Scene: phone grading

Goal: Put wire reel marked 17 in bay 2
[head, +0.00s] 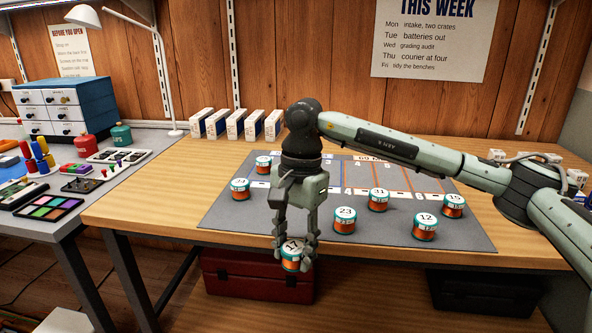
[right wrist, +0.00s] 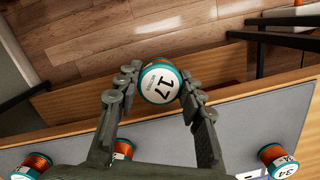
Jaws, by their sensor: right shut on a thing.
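The wire reel marked 17 (head: 292,254) has a white top, teal rims and orange wire. My right gripper (head: 294,245) is shut on it and holds it at the front edge of the table. In the right wrist view the reel (right wrist: 160,84) sits between the two fingertips, its label facing the camera. The grey mat (head: 232,218) has numbered bays along its back half, with a 4 and a 6 readable. My right arm and gripper hide part of the bays, and I cannot make out the 2. My left gripper is not in view.
Other reels stand on the mat, among them 23 (head: 345,219), 12 (head: 425,228) and 31 (head: 378,200). One reel (head: 263,166) stands at the mat's back left and another (head: 240,189) at its left. Several white boxes (head: 235,124) line the table's back.

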